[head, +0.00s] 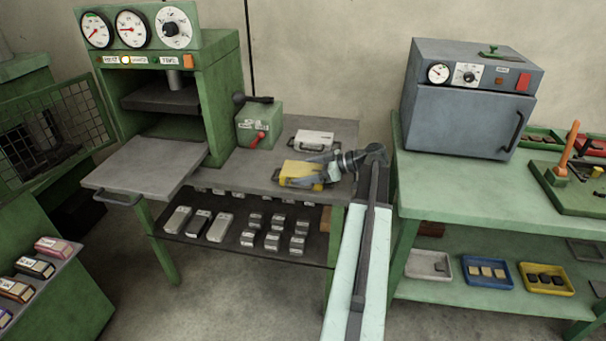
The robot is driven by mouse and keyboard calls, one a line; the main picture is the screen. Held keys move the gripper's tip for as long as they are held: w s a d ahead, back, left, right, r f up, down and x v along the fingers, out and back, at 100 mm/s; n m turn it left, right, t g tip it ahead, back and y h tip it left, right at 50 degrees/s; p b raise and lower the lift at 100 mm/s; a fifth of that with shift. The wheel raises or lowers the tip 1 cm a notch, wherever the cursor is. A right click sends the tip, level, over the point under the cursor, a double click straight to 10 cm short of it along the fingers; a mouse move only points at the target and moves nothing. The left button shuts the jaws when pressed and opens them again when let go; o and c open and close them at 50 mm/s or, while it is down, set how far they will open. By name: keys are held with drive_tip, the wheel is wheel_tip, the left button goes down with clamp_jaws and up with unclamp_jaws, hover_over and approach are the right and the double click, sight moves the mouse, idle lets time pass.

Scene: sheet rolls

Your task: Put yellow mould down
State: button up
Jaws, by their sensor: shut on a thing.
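The yellow mould (299,174) is a flat block at the right part of the grey bench top (240,181), near its front edge. My gripper (322,172) is shut on it from the right. The fingers and my arm cover part of its right side. I cannot tell whether the mould touches the bench or is held just above it. A pale grey mould (312,139) with a handle lies on the bench behind it.
A green press (205,100) with a pulled-out plate (145,168) stands left. A small green box (259,125) with a red lever is behind. A grey oven (468,98) sits on the right green table (440,185). Metal blocks fill the shelf below. Some bench top left of the yellow mould is bare.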

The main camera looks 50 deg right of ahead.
drive_tip(key=o, duration=2)
drive_tip(key=shift+f, duration=0.1)
drive_tip(key=shift+r, duration=0.3)
drive_tip(key=p+v, duration=0.4)
drive_tip(key=v, duration=0.7)
drive_tip(key=shift+s+d+p, duration=0.15)
drive_tip(key=shift+s+p, duration=0.1)
drive_tip(key=shift+p, duration=0.05)
drive_tip(key=shift+s+d, duration=0.1)
drive_tip(key=shift+s, duration=0.1)
